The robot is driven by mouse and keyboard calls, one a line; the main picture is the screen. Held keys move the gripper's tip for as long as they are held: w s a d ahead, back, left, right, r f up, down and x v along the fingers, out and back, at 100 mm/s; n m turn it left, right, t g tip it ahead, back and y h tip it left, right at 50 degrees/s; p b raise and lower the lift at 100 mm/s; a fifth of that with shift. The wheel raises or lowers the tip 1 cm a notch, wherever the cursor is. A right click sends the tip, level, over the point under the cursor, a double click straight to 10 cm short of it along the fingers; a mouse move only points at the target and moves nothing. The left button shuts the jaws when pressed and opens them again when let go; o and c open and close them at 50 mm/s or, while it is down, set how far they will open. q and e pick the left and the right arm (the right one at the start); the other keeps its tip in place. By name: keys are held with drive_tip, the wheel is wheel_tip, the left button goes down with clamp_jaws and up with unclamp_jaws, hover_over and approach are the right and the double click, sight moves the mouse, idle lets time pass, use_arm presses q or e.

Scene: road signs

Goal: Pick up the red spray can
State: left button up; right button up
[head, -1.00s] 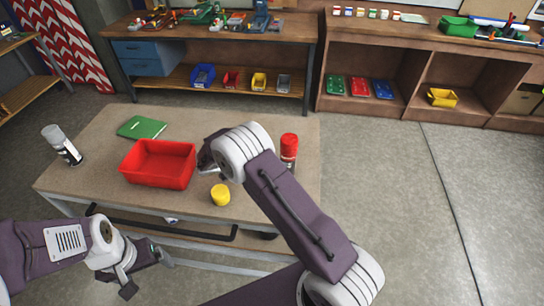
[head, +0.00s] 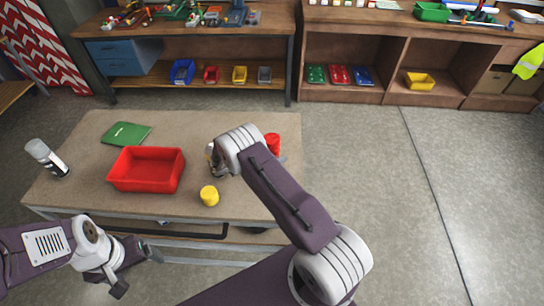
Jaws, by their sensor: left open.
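The red spray can (head: 272,143) stands toward the right end of the worktable (head: 85,200). My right arm hides much of it, leaving mainly its red top in view. My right gripper (head: 214,162) is to the left of the can, above the table, mostly hidden behind its own wrist; its jaws cannot be made out. My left gripper (head: 138,264) is low at the table's front edge, far from the can, open and empty.
A red bin (head: 147,187), a yellow-lidded item (head: 209,196), a green book (head: 127,135) and a white-and-black spray can (head: 46,157) are on the table. Shelving (head: 340,50) stands behind. The floor (head: 370,180) to the right is clear.

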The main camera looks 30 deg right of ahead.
drive_tip(key=shift+a, duration=0.15)
drive_tip(key=c, duration=1)
clamp_jaws()
drive_tip(key=shift+r, duration=0.1)
drive_tip(key=shift+r+b, duration=0.55)
drive_tip(key=r, duration=0.1)
drive_tip(key=r+b, duration=0.2)
drive_tip(key=shift+s+d, duration=0.25)
drive_tip(key=shift+s, duration=0.1)
drive_tip(key=s+d+r+b, duration=0.4)
drive_tip(key=s+r, duration=0.3)
drive_tip(key=s, duration=0.2)
drive_tip(key=shift+s+d+b, duration=0.35)
drive_tip(key=shift+d+b, duration=0.05)
drive_tip(key=shift+d, duration=0.1)
